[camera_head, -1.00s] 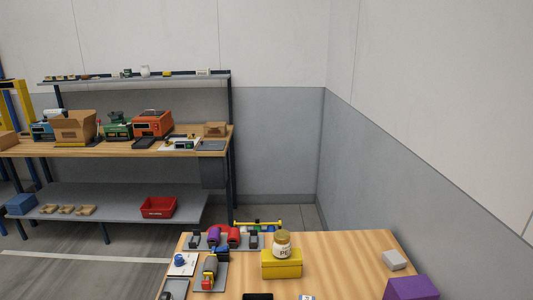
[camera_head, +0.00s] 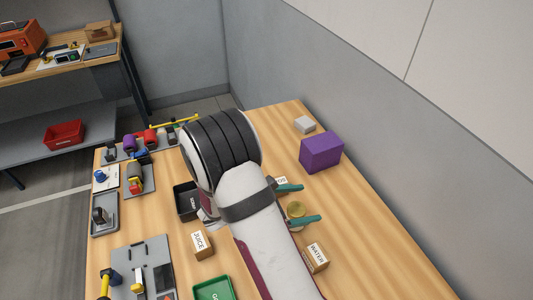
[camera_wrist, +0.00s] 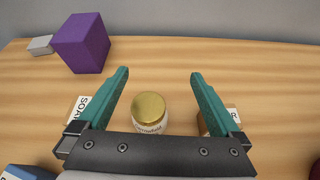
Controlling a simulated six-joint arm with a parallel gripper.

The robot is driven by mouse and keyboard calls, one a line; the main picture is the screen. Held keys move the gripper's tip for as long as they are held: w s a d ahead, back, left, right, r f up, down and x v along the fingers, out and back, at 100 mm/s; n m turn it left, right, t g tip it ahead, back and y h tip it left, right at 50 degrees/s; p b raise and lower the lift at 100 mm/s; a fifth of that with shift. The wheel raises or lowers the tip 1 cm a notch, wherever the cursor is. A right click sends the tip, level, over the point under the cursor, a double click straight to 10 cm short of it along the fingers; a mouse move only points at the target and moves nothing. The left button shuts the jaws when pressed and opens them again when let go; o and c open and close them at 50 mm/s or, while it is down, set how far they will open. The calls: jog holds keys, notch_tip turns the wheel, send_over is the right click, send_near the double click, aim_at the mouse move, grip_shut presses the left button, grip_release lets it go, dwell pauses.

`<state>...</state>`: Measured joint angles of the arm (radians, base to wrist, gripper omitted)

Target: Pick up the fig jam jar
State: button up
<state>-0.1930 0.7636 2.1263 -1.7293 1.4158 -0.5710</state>
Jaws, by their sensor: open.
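A jar with a gold lid (camera_wrist: 149,107) stands upright on the wooden table, with a pale label whose wording I cannot read with certainty. I cannot tell from the label whether it is the fig jam. In the head view the jar (camera_head: 296,209) shows mostly as its gold lid. My gripper (camera_wrist: 159,73) is open, its two teal fingers apart on either side of the jar, with visible gaps at both sides. In the head view my gripper (camera_head: 310,202) also straddles the lid. The lower part of the jar is hidden by the gripper body in the wrist view.
A soap box (camera_wrist: 78,108) lies left of the fingers and a water box (camera_head: 317,256) right of them. A purple box (camera_head: 321,153) and grey block (camera_head: 305,124) stand farther back. A juice box (camera_head: 202,245) and green tray (camera_head: 212,290) are nearer. My arm covers mid-table.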

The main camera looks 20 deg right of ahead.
aim_at(296, 209)
jog(key=f, duration=0.1)
jog(key=w+f+n, duration=0.1)
jog(key=w+f+n+t, duration=0.1)
jog(key=shift+a+f, duration=0.2)
jog(key=shift+f, duration=0.1)
notch_tip(296, 209, down, 4)
jog(key=shift+s+f, duration=0.1)
jog(key=shift+f, duration=0.05)
jog(key=shift+d+f, duration=1)
jog(key=shift+d, duration=0.05)
jog(key=shift+w+d+f, duration=0.15)
jog(key=shift+w+d, duration=0.05)
jog(key=shift+d, duration=0.2)
grip_shut()
